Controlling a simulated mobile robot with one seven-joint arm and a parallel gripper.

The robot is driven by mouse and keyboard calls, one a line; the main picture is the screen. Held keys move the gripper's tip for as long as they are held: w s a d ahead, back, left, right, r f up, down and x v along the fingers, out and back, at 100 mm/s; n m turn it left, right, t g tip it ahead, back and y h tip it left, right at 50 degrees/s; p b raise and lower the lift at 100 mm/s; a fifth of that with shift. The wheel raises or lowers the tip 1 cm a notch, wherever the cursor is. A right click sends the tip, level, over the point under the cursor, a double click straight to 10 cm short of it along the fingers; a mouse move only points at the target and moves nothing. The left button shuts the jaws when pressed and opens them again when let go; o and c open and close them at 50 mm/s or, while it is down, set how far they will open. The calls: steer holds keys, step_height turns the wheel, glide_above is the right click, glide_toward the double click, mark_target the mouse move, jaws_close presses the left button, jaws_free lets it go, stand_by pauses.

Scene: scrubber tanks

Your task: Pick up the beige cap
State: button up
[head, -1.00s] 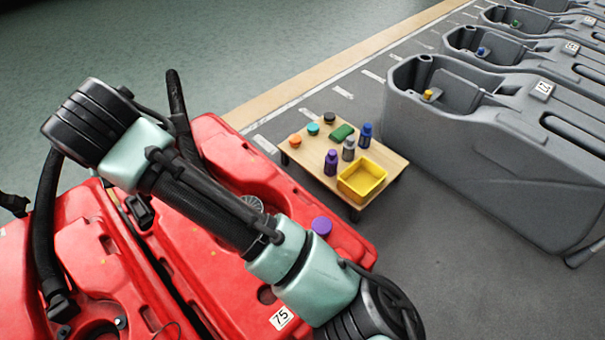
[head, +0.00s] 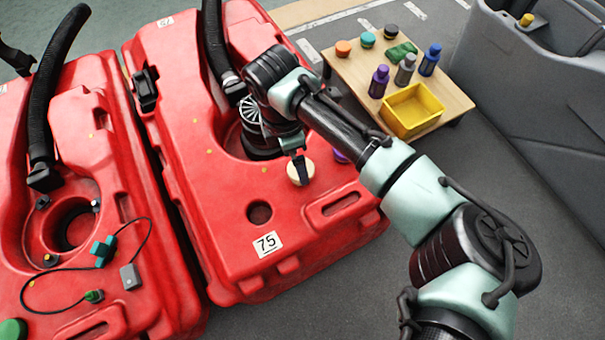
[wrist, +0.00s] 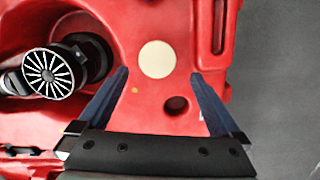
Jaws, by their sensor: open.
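The beige cap (head: 300,172) is a round disc on top of the red tank (head: 190,130) marked 75. In the wrist view the beige cap (wrist: 157,59) lies beyond the fingertips, roughly centred between them. My gripper (wrist: 160,72) is open and empty, with its two dark fingers spread apart. In the head view my gripper (head: 299,165) is just above or beside the cap and partly covers it. I cannot tell the exact gap between them.
A dark hose fitting with a spoked wheel (wrist: 47,73) stands left of the cap. A purple cap (head: 340,156) is partly hidden behind my arm. A low wooden table (head: 455,97) holds a yellow bin (head: 412,112), bottles and caps. A round hole (wrist: 176,106) is near the cap.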

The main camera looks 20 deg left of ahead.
steer(key=shift+w+d+f+b, duration=0.1)
steer(key=shift+w+f+b, duration=0.1)
steer(key=shift+f+b, duration=0.85)
steer(key=shift+w+d+f+b, duration=0.15)
steer(key=shift+f+b, duration=0.6)
steer(key=shift+f, duration=0.55)
steer(key=shift+w+d+f+b, duration=0.1)
steer(key=shift+w+f+b, duration=0.1)
steer(key=shift+f+b, duration=0.85)
steer(key=shift+f, duration=0.1)
steer(key=c, duration=1.3)
